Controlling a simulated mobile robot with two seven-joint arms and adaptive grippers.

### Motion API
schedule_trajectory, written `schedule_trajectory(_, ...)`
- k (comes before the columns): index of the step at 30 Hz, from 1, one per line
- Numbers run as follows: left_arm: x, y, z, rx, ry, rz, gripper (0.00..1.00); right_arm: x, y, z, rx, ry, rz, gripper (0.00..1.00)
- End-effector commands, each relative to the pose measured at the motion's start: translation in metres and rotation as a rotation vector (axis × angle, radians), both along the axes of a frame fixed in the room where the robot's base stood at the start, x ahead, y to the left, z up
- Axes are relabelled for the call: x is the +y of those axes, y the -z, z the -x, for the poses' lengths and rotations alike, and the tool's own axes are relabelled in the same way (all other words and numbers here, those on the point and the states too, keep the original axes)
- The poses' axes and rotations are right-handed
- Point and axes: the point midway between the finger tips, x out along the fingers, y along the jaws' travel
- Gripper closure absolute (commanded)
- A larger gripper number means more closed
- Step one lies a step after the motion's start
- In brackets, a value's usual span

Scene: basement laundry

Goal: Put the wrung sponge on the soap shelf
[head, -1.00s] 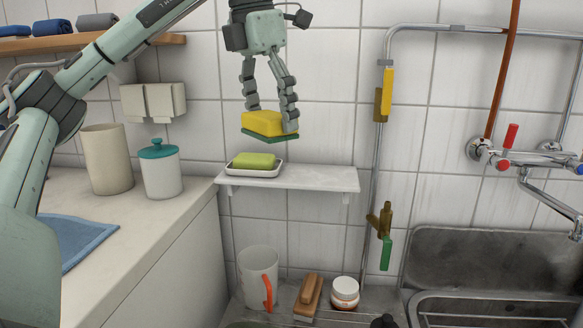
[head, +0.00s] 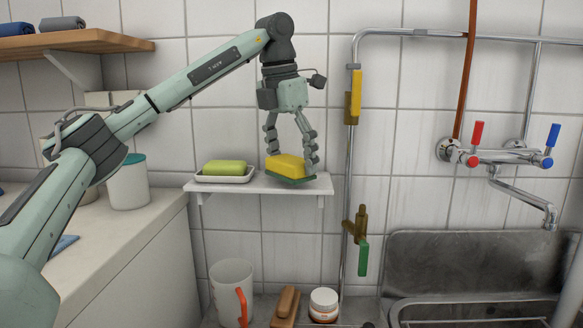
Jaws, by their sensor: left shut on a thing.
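The yellow and green sponge (head: 287,167) is between the fingers of my left gripper (head: 291,158), which is shut on it. The sponge is at the right part of the white soap shelf (head: 232,188), slightly tilted. Its green underside is at the shelf surface; I cannot tell whether it rests fully on it. A green soap bar (head: 225,167) lies in a white dish (head: 224,178) on the left part of the shelf, apart from the sponge. My right gripper is not in view.
Below the shelf stand a white mug (head: 231,285) with an orange handle, a wooden brush (head: 287,303) and a small jar (head: 324,303). A pipe with a green-handled valve (head: 363,255) runs right of the shelf. A metal sink (head: 450,262) lies at the right.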

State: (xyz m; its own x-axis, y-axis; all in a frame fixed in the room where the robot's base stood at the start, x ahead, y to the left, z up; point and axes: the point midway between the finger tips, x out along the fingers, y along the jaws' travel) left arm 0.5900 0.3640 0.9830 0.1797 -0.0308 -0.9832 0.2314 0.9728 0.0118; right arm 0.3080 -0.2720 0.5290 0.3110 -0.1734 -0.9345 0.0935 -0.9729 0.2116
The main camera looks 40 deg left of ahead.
Motion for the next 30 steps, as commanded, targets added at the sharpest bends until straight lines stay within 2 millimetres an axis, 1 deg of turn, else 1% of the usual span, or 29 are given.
schedule_trajectory(1,0.0008,0.009,0.0005,0.001,-0.001,0.0,0.37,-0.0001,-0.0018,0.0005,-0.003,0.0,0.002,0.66)
schedule_trajectory(3,0.0002,0.0133,0.0007,0.0,0.0,0.001,0.37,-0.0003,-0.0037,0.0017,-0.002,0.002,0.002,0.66)
schedule_trajectory(10,-0.0002,0.0135,0.0004,-0.001,0.0,0.001,0.37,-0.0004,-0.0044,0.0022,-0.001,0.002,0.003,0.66)
schedule_trajectory(14,0.0,0.0178,0.0004,0.0,0.0,0.001,0.37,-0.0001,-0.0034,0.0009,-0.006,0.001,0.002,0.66)
schedule_trajectory(15,0.0,0.0165,0.0003,-0.001,0.0,0.001,0.17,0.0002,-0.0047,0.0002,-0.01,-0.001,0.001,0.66)
schedule_trajectory(19,0.0,0.0163,0.0003,-0.001,0.0,0.001,0.01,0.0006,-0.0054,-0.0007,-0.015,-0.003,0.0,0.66)
schedule_trajectory(30,-0.0001,0.0136,0.0004,-0.002,0.0,0.0,0.01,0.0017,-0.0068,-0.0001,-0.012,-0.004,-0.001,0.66)
